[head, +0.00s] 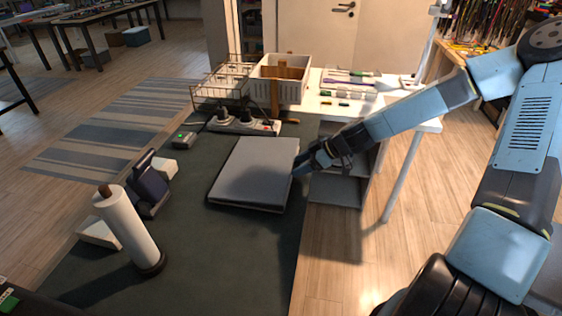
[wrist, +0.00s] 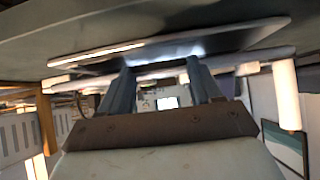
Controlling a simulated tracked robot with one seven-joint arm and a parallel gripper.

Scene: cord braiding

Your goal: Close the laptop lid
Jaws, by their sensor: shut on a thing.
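The grey laptop (head: 255,172) lies on the dark green mat with its lid folded down almost flat over the base. The wrist view shows the laptop (wrist: 230,42) edge-on, with the picture tilted and the mat at the top. A bright strip of light shows along a narrow gap between lid and base. My gripper (head: 301,163) is at the laptop's right edge. In the wrist view my gripper (wrist: 162,68) has its two fingers reaching to the lid's edge, shut on the lid. The exact contact at the fingertips is hard to see.
A paper towel roll (head: 125,228) stands at the front left, near a dark blue device on a stand (head: 150,187). A power strip (head: 243,123) with plugs lies behind the laptop. A white basket (head: 280,82) stands at the back. The mat in front is clear.

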